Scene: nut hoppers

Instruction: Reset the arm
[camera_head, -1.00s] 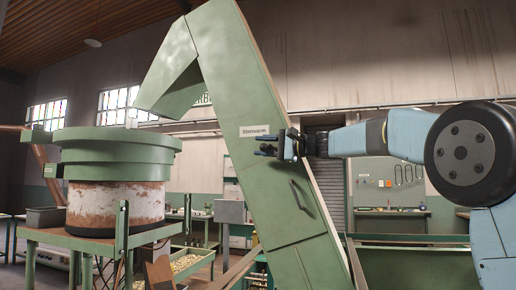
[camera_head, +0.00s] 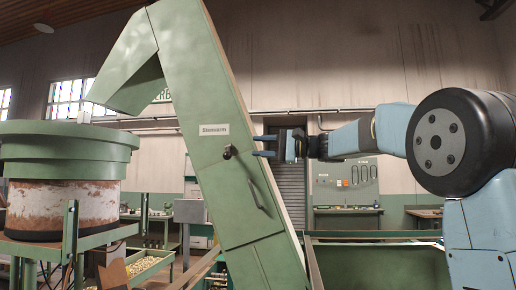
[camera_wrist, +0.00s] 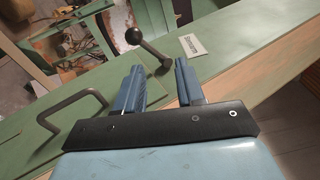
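My blue arm reaches in from the right in the head view, with my gripper (camera_head: 264,146) pointing left beside the tall green inclined hopper (camera_head: 222,170). In the wrist view my gripper (camera_wrist: 158,78) has its two blue fingers apart with nothing between them. A lever with a black ball knob (camera_wrist: 134,37) lies beyond the fingertips on the green face. It also shows in the head view (camera_head: 228,151), left of the fingertips. I cannot tell whether the fingers touch the hopper.
A bent handle (camera_wrist: 68,106) and a white label (camera_wrist: 192,46) are on the hopper face. A round green bowl feeder (camera_head: 66,150) stands at left on a green frame. A green tray of nuts (camera_head: 150,264) sits low beside it. A workbench (camera_head: 348,210) stands behind at right.

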